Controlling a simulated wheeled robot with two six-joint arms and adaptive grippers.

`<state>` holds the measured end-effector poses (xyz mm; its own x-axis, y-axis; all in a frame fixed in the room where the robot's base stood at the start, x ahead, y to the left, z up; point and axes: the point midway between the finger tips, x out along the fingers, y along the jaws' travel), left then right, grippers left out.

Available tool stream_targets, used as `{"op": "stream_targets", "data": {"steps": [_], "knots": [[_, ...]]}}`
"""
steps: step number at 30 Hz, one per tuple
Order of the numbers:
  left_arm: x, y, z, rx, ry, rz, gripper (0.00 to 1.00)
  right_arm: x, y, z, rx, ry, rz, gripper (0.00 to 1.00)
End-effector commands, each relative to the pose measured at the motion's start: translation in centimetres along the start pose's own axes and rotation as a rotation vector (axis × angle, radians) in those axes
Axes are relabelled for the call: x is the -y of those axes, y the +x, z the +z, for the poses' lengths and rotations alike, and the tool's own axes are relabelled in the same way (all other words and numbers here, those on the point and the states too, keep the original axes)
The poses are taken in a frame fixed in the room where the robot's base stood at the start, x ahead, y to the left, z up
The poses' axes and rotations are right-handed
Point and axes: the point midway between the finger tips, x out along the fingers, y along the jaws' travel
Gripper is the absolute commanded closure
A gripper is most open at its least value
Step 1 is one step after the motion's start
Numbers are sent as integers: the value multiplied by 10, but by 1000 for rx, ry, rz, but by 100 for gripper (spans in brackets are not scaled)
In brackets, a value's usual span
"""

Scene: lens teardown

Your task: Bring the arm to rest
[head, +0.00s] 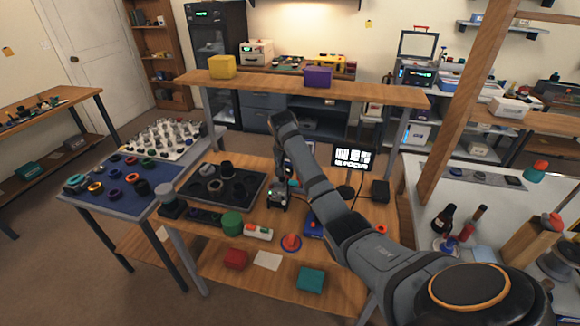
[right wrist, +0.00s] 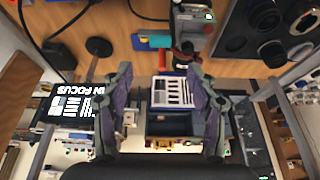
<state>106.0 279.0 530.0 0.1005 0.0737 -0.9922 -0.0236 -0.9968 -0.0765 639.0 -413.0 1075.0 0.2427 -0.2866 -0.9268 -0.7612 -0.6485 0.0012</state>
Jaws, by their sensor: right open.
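My right arm (head: 320,185) comes in from the lower right and reaches over the wooden workbench (head: 255,235), with its elbow raised and its wrist near the bench's middle. My right gripper (right wrist: 160,78) is open and empty in the right wrist view, with a clear gap between its fingers. In the head view the fingers are hard to make out. A small grey device with a green light (head: 277,197) stands under the wrist; it shows ahead of the fingers in the wrist view (right wrist: 192,28). My left gripper is not in view.
A dark tray with lens rings (head: 222,206) lies left of the arm. A screen reading "IN FOCUS" (head: 353,159) stands behind it. A blue mat with coloured rings (head: 105,200) is at the left. A wooden shelf (head: 360,91) spans the bench's back. A wooden post (head: 463,100) rises at right.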

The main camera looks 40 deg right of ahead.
Motion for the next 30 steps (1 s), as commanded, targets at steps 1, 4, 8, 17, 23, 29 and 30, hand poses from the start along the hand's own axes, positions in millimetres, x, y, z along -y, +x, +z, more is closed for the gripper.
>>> {"op": "stream_targets", "data": {"steps": [1, 4, 8, 17, 23, 29, 30], "knots": [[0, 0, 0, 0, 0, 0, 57, 0, 0, 0, 0, 0, 0, 42], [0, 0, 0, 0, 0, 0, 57, 0, 0, 0, 0, 0, 0, 42], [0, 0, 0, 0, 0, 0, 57, 0, 1, 2, 0, -4, 0, 42], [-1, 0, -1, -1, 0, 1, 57, -24, 51, 141, 1, -366, -45, 42], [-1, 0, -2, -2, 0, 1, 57, -63, 46, 248, 10, -625, -118, 42], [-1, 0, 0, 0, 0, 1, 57, -93, 25, 304, 16, -758, -169, 42], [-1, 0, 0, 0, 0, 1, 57, -99, 21, 312, 16, -778, -177, 42]]}}
